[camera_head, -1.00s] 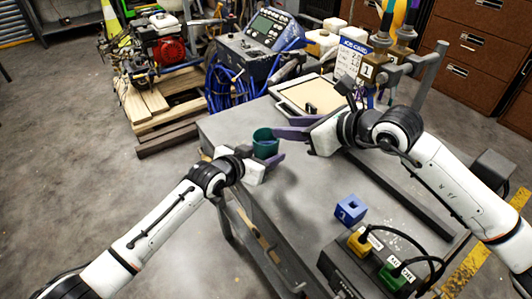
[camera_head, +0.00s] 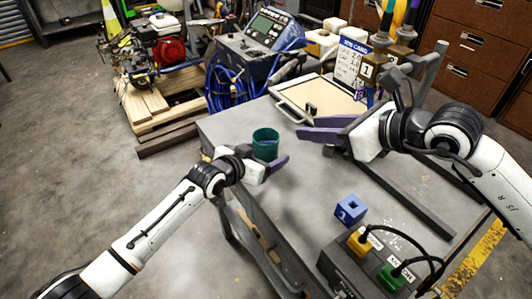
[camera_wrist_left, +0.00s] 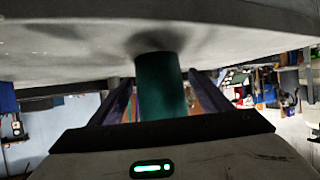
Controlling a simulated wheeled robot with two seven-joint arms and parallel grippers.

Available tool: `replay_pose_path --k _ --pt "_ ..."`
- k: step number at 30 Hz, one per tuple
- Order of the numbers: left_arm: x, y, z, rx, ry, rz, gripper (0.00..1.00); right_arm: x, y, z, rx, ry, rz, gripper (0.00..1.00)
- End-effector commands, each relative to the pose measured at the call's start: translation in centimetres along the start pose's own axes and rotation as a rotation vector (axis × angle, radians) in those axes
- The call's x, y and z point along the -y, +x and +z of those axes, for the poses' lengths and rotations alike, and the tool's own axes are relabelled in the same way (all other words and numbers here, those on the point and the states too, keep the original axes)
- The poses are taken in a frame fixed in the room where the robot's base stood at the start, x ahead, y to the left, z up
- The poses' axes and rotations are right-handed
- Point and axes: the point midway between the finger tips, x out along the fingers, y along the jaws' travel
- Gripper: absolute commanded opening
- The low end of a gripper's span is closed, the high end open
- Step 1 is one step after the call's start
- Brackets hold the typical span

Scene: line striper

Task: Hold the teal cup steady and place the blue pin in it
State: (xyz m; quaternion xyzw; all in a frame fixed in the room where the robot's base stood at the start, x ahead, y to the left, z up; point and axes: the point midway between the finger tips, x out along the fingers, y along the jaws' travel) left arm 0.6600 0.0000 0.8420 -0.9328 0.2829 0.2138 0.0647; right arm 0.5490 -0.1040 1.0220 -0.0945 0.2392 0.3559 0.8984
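The teal cup (camera_head: 265,148) stands upright at the table's left edge. In the head view one purple finger shows at the cup's near right side. A bluish patch shows inside the cup's mouth, perhaps the blue pin, but too small to be sure. My right gripper (camera_head: 312,128) is to the right of the cup, apart from it. Its two purple fingers are spread, with nothing seen between them.
A blue block with a square hole (camera_head: 350,209) sits front right, beside a dark box with yellow and green plugs (camera_head: 390,277). A beige tray (camera_head: 318,98) and a job card (camera_head: 352,60) are at the back. The mid table is clear.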

Motion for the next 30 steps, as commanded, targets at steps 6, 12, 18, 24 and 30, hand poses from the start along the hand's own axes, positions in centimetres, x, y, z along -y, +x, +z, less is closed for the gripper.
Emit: replay_pose_path --k 6,12,18,24,30 --pt "0.0 -0.1 0.0 0.000 0.000 0.000 0.71 0.0 0.0 0.0 0.000 0.000 0.000 0.34" --pt "0.0 -1.3 0.1 0.000 0.000 0.000 0.71 0.0 0.0 0.0 0.000 0.000 0.000 0.34" --pt "0.1 -4.6 0.1 0.000 0.000 0.000 0.71 0.0 0.0 0.0 0.000 0.000 0.000 0.34" --pt "0.0 -8.3 0.1 -0.001 0.001 0.000 0.71 0.0 0.0 0.0 0.000 0.000 0.000 0.34" --pt "0.0 -11.0 0.1 0.000 0.000 0.000 0.71 0.0 0.0 0.0 0.000 0.000 0.000 0.34"
